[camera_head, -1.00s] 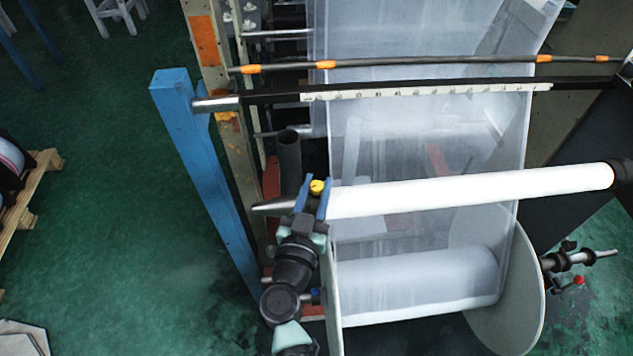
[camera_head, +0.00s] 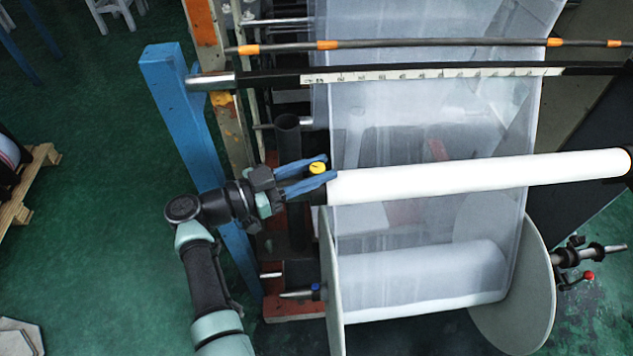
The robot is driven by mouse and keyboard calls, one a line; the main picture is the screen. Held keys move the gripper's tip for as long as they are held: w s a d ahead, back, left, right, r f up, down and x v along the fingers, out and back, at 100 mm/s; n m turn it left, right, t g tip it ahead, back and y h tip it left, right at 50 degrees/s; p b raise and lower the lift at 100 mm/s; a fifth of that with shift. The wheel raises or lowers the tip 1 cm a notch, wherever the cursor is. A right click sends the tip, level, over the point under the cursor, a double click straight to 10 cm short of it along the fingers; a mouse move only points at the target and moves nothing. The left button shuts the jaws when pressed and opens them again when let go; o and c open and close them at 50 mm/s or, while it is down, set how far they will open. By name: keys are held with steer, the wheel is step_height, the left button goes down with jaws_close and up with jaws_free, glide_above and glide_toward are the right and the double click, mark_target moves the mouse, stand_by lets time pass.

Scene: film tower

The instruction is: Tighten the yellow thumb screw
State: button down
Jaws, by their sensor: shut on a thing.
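The yellow thumb screw (camera_head: 318,168) shows as a small yellow knob at the left end of the white roller (camera_head: 430,178). My gripper (camera_head: 322,173) reaches it from the left, with its two blue fingers on either side of the knob. The fingers are shut on the screw. The screw's shaft and the collar under it are mostly hidden by the fingers.
A blue post (camera_head: 185,125) stands behind my arm on the left. Below the white roller is a film roll (camera_head: 425,283) between two round grey end discs. A black bar with a ruler (camera_head: 440,73) crosses above. Green floor (camera_head: 75,220) lies open at left.

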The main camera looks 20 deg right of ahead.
steer(key=shift+s+f+m+g+b, duration=0.1)
steer(key=shift+f+m+g+b, duration=0.25)
steer(key=shift+m+g+b, duration=0.8)
steer(key=shift+d+g+b, duration=0.1)
steer(key=shift+g+b, duration=0.15)
steer(key=shift+b, duration=0.3)
steer(key=shift+r+g, duration=0.15)
steer(key=shift+g, duration=0.15)
steer(key=c, duration=0.6)
jaws_free()
steer(key=shift+r, duration=0.1)
steer(key=w+a+b, duration=0.1)
steer(key=a+b, duration=0.5)
steer(key=a, duration=0.7)
steer(key=shift+w+r+b, duration=0.15)
steer(key=shift+w+b, duration=0.05)
steer(key=shift+b, duration=0.15)
